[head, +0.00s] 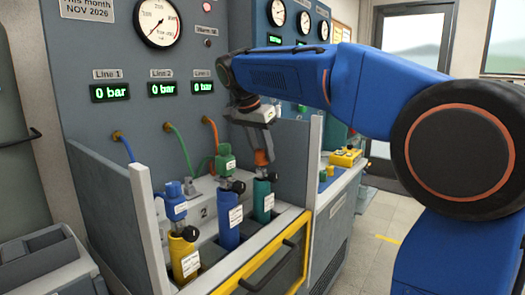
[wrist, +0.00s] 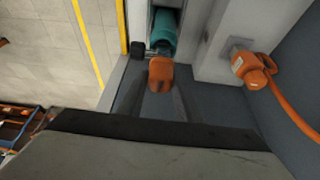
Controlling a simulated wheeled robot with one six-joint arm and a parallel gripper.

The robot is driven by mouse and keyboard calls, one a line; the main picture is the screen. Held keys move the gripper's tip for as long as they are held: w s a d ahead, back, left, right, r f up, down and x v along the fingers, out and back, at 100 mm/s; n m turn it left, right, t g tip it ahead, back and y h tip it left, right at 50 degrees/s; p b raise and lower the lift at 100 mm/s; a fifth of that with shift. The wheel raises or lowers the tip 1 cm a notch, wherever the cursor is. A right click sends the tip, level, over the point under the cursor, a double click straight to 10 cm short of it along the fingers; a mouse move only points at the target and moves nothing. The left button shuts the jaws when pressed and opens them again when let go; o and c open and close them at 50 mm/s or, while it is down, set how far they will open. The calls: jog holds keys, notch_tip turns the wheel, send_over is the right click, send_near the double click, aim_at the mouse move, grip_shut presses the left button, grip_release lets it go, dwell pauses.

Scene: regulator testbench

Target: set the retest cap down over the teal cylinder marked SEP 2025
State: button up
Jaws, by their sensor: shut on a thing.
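The teal cylinder (head: 263,200) stands upright in the right-hand bay of the bench, with a white label too small to read. Its dark valve (head: 261,174) is on top. It also shows in the wrist view (wrist: 164,32), with a black knob (wrist: 139,49) beside it. My gripper (head: 261,150) points down above this cylinder. It is shut on an orange cap (head: 262,159), which also shows between the fingers in the wrist view (wrist: 160,70). The cap is right over the valve; I cannot tell whether it touches it.
An orange hose connector (wrist: 252,66) is close to the right of my gripper in the wrist view. A grey side panel (head: 312,165) stands right of the teal cylinder.

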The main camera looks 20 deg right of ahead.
jog(key=shift+f, duration=0.4)
jog(key=o, duration=1.1)
jog(key=v, duration=1.7)
jog(key=shift+r, duration=0.25)
jog(key=s+d+f+n+y, duration=0.1)
jog(key=s+d+f+n, duration=0.2)
jog(key=s+f, duration=0.7)
jog(key=s+d+f+n+t+y, duration=0.1)
jog(key=s+d+f+n, duration=0.3)
jog(key=s+f, duration=0.6)
jog(key=s+d+f+n+t+y, duration=0.1)
jog(key=s+d+f+n, duration=0.3)
jog(key=s+f, duration=0.6)
jog(key=shift+d+f+y, duration=0.15)
jog(key=shift+d+f, duration=0.05)
jog(key=shift+f, duration=1.65)
jog(key=shift+d+f+y, duration=0.1)
jog(key=shift+d+f, duration=0.05)
jog(key=shift+f, duration=1.7)
jog(key=shift+d+f+y, duration=0.15)
jog(key=shift+d+f, duration=0.05)
jog(key=shift+f, duration=1.65)
